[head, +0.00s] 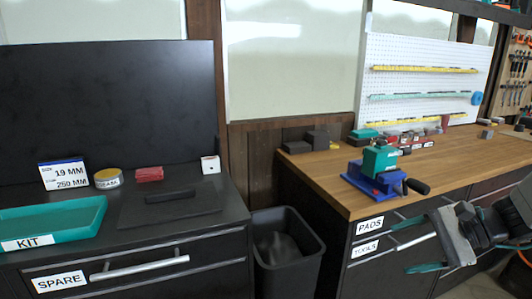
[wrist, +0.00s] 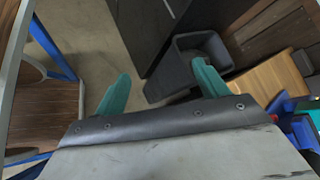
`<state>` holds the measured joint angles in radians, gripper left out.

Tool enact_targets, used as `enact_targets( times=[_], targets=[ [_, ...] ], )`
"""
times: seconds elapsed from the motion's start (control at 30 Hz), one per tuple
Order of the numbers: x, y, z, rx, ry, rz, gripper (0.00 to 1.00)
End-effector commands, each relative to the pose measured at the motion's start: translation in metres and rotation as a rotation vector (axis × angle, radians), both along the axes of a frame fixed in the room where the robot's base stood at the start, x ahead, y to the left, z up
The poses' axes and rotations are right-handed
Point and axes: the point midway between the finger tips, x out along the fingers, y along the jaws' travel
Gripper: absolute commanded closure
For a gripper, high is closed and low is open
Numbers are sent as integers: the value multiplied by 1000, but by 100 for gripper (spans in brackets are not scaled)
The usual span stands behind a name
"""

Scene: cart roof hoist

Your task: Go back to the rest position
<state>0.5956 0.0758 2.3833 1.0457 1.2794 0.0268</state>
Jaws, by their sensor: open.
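My gripper (wrist: 160,88) shows in the wrist view with its two teal fingers spread wide apart and nothing between them. In the head view my gripper (head: 424,244) is at the lower right, in front of the wooden bench's drawers and apart from them. The floor and a black bin (wrist: 186,62) lie beyond the fingers in the wrist view. No object is in the gripper's hold.
A dark cabinet at left bears a teal KIT tray (head: 52,222), a sign (head: 63,175), a round tin (head: 107,178) and a red block (head: 149,174). The bin (head: 287,252) stands between cabinet and wooden bench (head: 462,160). A blue-green vise (head: 378,170) sits near the bench's front edge.

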Motion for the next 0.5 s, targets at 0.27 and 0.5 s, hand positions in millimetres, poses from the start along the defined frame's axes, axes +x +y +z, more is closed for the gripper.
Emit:
enact_targets(
  times=[0.27, 0.5],
  targets=[
    [-116, 40, 16, -530, -51, 621, 27],
    [-171, 29, 40, -942, -173, 973, 27]
  ],
)
